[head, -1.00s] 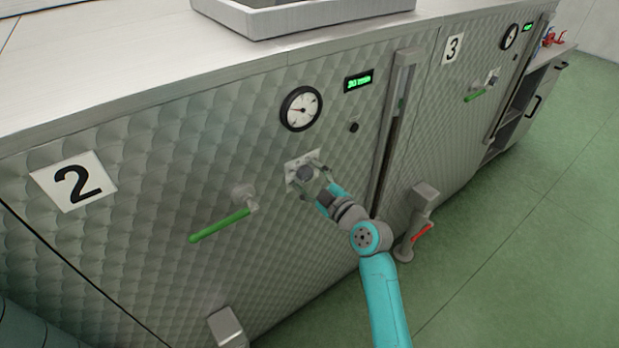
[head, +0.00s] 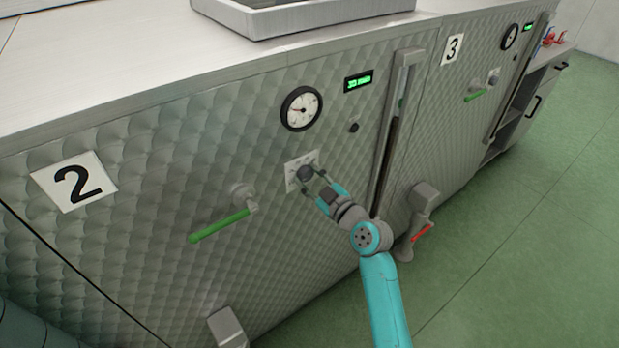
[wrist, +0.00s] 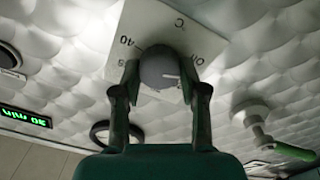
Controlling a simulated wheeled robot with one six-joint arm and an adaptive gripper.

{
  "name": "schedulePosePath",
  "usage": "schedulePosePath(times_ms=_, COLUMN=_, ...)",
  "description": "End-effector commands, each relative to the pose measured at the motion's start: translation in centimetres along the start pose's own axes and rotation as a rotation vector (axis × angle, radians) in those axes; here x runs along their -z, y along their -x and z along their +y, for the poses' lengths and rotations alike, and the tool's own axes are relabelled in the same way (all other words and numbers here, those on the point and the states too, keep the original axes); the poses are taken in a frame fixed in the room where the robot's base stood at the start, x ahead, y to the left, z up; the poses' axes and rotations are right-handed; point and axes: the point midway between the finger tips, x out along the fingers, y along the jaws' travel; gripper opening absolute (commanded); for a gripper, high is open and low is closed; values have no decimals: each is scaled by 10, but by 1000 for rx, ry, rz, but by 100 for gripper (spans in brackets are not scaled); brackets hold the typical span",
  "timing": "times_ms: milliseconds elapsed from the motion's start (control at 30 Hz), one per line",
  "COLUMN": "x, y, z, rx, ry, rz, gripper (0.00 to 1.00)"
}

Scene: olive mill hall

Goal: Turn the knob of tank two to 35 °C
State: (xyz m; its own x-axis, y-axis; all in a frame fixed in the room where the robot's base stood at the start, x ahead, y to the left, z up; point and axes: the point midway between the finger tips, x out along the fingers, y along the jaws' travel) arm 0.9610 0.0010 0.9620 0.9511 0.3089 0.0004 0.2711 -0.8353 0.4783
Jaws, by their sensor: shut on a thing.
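The dark grey round knob (head: 305,173) of tank two sits on a white square dial plate (head: 290,178), below the round gauge. My gripper (head: 312,181) is shut on the knob, one finger on each side. In the wrist view the knob (wrist: 158,69) is between my fingertips (wrist: 160,80). The plate (wrist: 150,18) shows "40", "°C" and "off" around it. A short white line on the knob lies toward its right side, on the "off" side in this view. The fingers hide part of the scale, and I cannot read an exact setting.
A green-handled valve (head: 220,226) sticks out left of the knob. The gauge (head: 301,109), a green display (head: 358,81) and a small black button (head: 354,127) are above. A vertical sight tube (head: 391,130) and a red-handled outlet (head: 421,232) stand to the right.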

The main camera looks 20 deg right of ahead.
Motion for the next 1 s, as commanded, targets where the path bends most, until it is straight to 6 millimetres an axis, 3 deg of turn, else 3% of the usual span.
schedulePosePath(times_ms=1000, x=-2, y=0, z=2, rx=0, ry=-961, rz=-2, gripper=8)
